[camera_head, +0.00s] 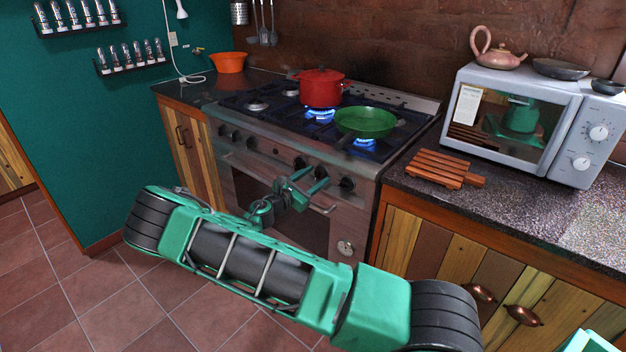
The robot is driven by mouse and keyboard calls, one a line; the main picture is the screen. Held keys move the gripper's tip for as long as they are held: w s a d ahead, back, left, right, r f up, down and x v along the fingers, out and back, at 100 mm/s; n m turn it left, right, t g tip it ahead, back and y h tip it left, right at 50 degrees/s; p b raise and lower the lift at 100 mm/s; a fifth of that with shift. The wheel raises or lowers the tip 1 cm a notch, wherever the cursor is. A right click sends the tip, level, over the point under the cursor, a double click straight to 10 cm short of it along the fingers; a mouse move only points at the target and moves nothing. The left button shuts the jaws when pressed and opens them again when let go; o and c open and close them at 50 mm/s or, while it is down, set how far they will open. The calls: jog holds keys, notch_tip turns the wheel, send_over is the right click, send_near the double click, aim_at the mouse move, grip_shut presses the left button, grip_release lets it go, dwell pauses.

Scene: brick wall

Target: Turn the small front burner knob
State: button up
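The stove (262,165) stands against the brick wall, with a row of dark round knobs along its front panel. Left-hand knobs show at the panel's left end (236,137), and a right-hand knob (347,184) shows just right of my gripper. I cannot tell which knob is the small front burner's. My gripper (318,178) is in front of the right half of the panel, its two green fingers apart and pointing at the knobs. It partly hides the knobs behind it; contact cannot be made out. Blue flames burn under the red pot (321,89) and the green pan (366,122).
The oven handle (240,168) runs below the knobs, close to my gripper. A wooden trivet (440,167) and a microwave (520,125) stand on the right counter (540,225). An orange bowl (229,63) is on the left counter. The tiled floor at left is clear.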

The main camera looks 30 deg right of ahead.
jog(key=c, duration=0.8)
jog(key=shift+c, duration=0.2)
